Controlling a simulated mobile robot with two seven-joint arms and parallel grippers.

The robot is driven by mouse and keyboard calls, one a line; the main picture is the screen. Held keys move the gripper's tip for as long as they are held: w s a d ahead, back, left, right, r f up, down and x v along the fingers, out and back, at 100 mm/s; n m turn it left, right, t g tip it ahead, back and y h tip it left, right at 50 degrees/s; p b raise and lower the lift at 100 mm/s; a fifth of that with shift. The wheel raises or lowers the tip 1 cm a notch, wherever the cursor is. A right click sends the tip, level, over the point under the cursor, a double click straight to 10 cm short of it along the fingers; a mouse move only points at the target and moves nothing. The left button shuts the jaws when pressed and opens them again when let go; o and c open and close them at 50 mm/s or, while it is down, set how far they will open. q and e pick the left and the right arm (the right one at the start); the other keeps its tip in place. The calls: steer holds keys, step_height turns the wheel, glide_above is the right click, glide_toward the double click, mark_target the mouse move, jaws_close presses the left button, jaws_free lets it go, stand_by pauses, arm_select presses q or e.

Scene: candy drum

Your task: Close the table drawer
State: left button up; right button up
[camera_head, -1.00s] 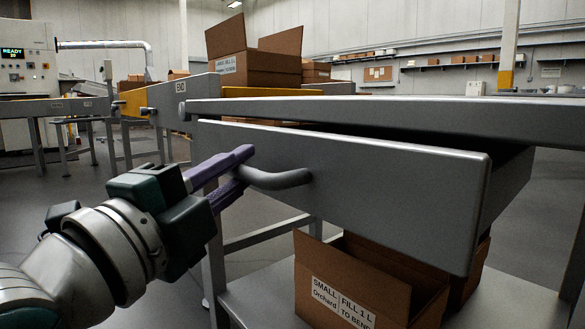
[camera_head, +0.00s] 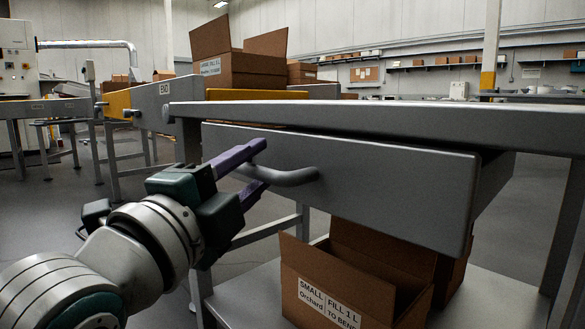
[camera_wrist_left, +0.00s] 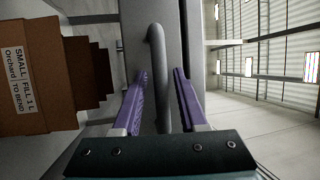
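The grey table drawer (camera_head: 345,180) hangs partly open under the grey tabletop (camera_head: 390,118). Its side shows at the right end, and a dark gap lies between its front and the tabletop. A curved grey handle (camera_head: 290,178) sticks out of the drawer front; it also shows in the left wrist view (camera_wrist_left: 158,55). In the left wrist view the fingers (camera_wrist_left: 161,76) are apart on either side of the handle, with gaps visible. My right gripper is not in view.
An open cardboard box (camera_head: 345,285) stands on the lower shelf (camera_head: 475,285) below the drawer. A larger open box (camera_head: 240,70) is on the conveyor behind. The floor to the left is clear.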

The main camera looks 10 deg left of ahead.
arm_select(q)
steer(key=shift+s, duration=0.1)
steer(key=shift+s+a+p, duration=0.1)
steer(key=shift+s+p, duration=0.15)
steer(key=shift+p, duration=0.05)
steer(key=p+v, duration=0.4)
steer(key=v, duration=0.5)
steer(key=shift+s+f, duration=0.15)
steer(key=shift+s, duration=0.05)
